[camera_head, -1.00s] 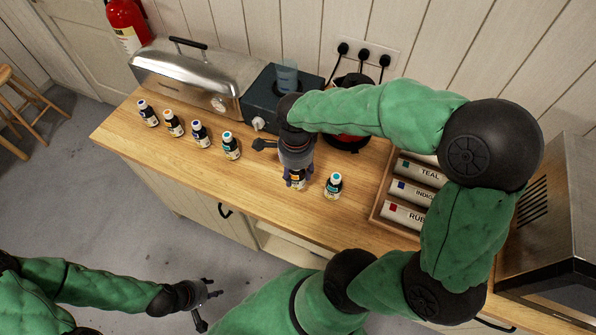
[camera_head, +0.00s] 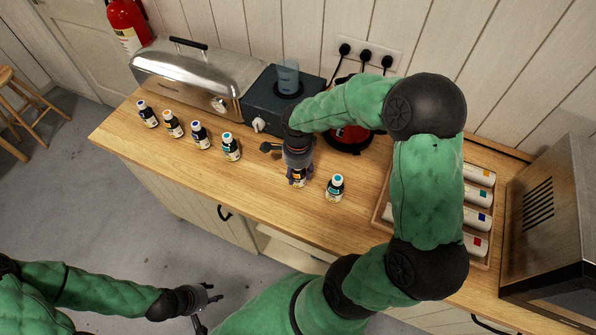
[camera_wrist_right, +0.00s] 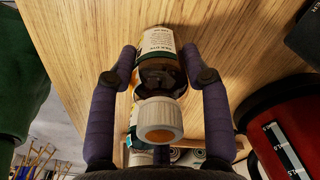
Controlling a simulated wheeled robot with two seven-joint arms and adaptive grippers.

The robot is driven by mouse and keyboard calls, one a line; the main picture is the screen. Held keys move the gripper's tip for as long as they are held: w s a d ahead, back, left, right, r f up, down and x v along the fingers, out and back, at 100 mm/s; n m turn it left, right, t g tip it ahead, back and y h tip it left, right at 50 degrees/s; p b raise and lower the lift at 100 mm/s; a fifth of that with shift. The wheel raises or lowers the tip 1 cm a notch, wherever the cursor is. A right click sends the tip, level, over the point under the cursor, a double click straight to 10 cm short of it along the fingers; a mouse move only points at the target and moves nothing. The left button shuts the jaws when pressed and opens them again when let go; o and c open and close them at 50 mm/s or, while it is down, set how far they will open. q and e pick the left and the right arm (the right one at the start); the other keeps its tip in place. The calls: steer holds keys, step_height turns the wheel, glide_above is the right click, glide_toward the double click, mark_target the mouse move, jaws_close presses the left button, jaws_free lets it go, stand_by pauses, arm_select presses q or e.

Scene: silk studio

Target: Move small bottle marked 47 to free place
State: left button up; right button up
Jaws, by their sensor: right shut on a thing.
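In the right wrist view, the gripper's two purple fingers (camera_wrist_right: 162,78) stand on either side of this bottle (camera_wrist_right: 160,75), which has a white cap with an orange top. I cannot read a number on it, nor tell whether its base touches the counter. A teal-capped bottle (camera_head: 335,187) stands just to its right. My left gripper (camera_head: 207,305) is open and empty, low over the floor at the lower left.
Several small bottles (camera_head: 200,134) stand in a row on the left of the wooden counter (camera_head: 262,190). Behind are a steel box (camera_head: 185,75), a dark appliance (camera_head: 265,105) and a red-and-black pot (camera_head: 350,138). A tray of labelled tubes (camera_head: 478,219) is at right.

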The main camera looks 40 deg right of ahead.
steer(key=shift+f, duration=0.1)
steer(key=o, duration=1.2)
steer(key=shift+r, duration=0.2)
step_height(320, 180, up, 12)
steer(key=shift+p, duration=1)
steer(key=shift+f, duration=0.1)
